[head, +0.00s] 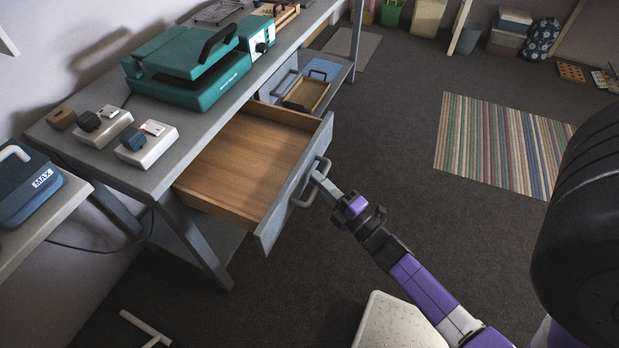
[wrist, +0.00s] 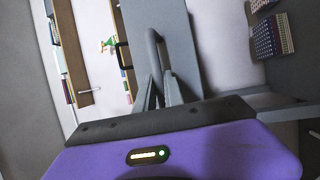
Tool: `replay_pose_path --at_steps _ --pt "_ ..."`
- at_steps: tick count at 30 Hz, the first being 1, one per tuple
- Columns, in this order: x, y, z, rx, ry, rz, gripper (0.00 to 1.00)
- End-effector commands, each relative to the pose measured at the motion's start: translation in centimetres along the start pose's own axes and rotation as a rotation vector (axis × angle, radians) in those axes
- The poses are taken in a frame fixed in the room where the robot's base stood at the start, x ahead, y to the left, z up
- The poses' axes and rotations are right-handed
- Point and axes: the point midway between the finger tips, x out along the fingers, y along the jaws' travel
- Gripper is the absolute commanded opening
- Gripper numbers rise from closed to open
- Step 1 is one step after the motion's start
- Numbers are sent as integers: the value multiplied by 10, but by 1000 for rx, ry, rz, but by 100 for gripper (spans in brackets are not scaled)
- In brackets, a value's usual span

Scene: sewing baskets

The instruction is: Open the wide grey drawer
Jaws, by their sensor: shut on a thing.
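The wide grey drawer (head: 245,165) is pulled well out from under the grey workbench. Its wooden inside is bare and empty. Its grey front carries a grey bar handle (head: 308,186), which also shows in the wrist view (wrist: 154,50). My gripper (head: 318,178) is at the handle, with its fingers shut on the bar. In the wrist view the fingers (wrist: 160,92) close around the handle. Part of the handle is hidden by the fingers.
A teal machine (head: 190,62) and two small white switch boxes (head: 146,146) stand on the benchtop (head: 75,155). A small tray (head: 306,94) sits on a lower surface behind the drawer. A striped rug (head: 500,145) lies at right. Dark carpet in front of the drawer is mostly clear.

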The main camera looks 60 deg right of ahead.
Motion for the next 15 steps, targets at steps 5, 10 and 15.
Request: replay_pose_path --at_steps 5,10,15 --pt "-1 -1 0 -1 0 -2 0" --pt "-1 -1 0 0 0 -3 17" --pt "-1 -1 0 0 0 -2 34"
